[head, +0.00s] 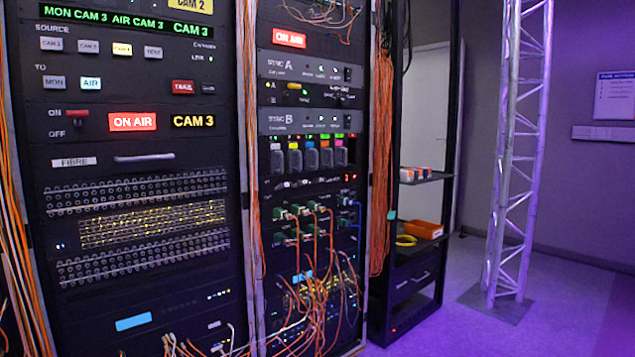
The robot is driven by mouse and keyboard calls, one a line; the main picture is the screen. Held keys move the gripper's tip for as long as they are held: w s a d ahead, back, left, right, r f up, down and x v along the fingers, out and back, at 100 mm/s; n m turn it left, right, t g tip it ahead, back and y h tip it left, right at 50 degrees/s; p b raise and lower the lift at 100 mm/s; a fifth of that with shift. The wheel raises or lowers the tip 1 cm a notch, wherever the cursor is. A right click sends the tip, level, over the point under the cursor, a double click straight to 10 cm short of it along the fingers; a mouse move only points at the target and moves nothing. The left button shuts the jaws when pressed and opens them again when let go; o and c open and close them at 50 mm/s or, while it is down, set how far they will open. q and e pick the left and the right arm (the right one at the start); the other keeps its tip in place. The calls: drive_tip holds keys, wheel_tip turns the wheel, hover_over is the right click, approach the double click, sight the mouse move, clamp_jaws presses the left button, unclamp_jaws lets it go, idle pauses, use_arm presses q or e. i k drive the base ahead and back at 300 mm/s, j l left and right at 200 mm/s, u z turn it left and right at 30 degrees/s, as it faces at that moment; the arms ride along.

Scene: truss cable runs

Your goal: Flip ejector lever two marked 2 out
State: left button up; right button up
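No lever with a readable mark 2 shows in the head view. In the right rack, below the SYNC B unit (303,121), several dark modules (311,160) stand side by side with small coloured tabs along their tops. I cannot tell whether these tabs are ejector levers, and any numbers on them are too small to read. Neither of my grippers is in view.
The left rack (130,250) has buttons, a lit ON AIR sign (133,122) and patch rows. Orange cables (381,180) hang beside the right rack. An open shelf rack (425,178) holds an orange bin (424,229). A truss tower (510,170) stands on open floor at right.

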sight(300, 184)
drive_tip(key=i+l+u, duration=0.2)
drive_tip(key=i+l, duration=0.4)
drive_tip(key=i, duration=0.3)
drive_tip(key=i+l+u, duration=0.15)
drive_tip(key=i+l, duration=0.55)
drive_tip(key=i, duration=0.1)
